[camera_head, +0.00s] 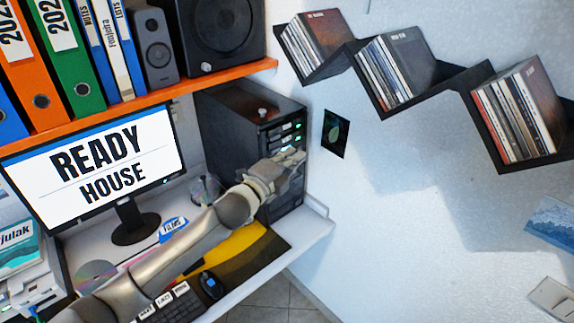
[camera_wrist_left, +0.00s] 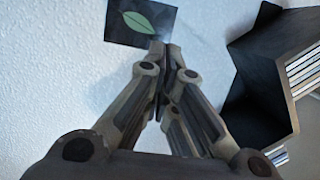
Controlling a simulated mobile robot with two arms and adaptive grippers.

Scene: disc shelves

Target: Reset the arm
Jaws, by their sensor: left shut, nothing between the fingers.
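My left gripper (camera_head: 291,160) is on an arm that comes in from the lower left, over the desk. In the head view it is in front of the dark computer tower (camera_head: 248,112). In the left wrist view the fingertips of my left gripper (camera_wrist_left: 165,50) meet, with nothing between them. They point toward the white wall, just below a dark card with a green leaf (camera_wrist_left: 140,22). The same leaf card (camera_head: 335,133) hangs on the wall right of the tower in the head view. My right gripper is in neither view.
A black zigzag shelf (camera_head: 455,78) with discs is on the wall at right. A monitor (camera_head: 100,165), keyboard (camera_head: 172,308) and mouse (camera_head: 210,285) are on the white desk (camera_head: 307,240). An orange shelf (camera_head: 190,82) with binders and speakers is above. The wall below the zigzag shelf is mostly clear.

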